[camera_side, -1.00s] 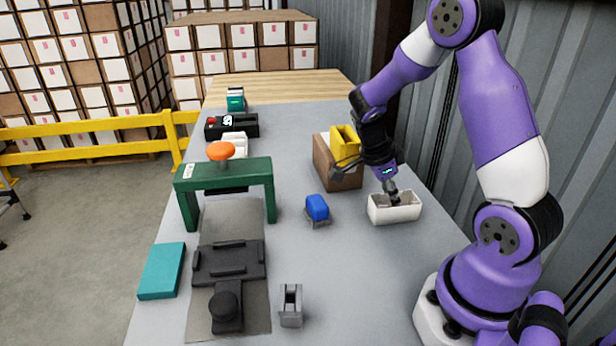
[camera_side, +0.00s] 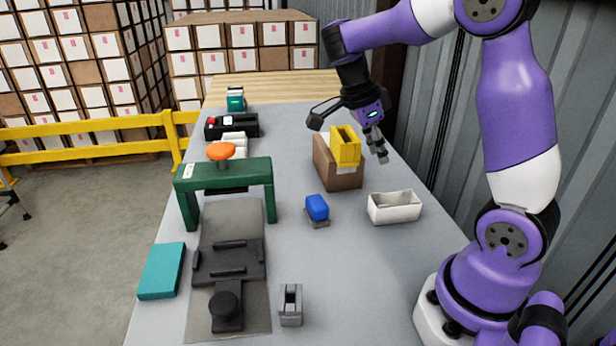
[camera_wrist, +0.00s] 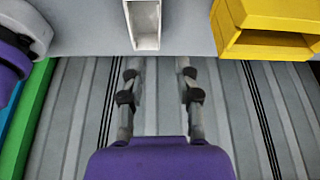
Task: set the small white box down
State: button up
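The small white box (camera_side: 394,208) stands upright on the grey table, open at the top, near the table's right edge. My gripper (camera_side: 380,152) is above and behind it in the side view, clear of it and empty. In the wrist view the white box (camera_wrist: 143,22) shows at the top, beyond the fingertips. The two fingers of my gripper (camera_wrist: 158,68) are spread apart there with nothing between them.
A yellow bin (camera_side: 345,146) sits at a brown carton (camera_side: 337,170), close left of my gripper. A blue object (camera_side: 317,208) stands left of the white box. A green frame (camera_side: 224,172) with an orange knob is farther left. Table in front of the box is clear.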

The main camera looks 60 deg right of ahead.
jog(key=s+a+r+n+t+y, duration=0.1)
jog(key=a+n+t, duration=0.3)
jog(key=a+n, duration=0.4)
jog(key=s+a+r+n+t+y, duration=0.2)
jog(key=a+n, duration=0.6)
jog(key=n, duration=1)
jog(key=r+t, duration=0.1)
jog(key=t, duration=0.1)
jog(key=shift+s+t, duration=0.3)
jog(key=shift+s, duration=0.1)
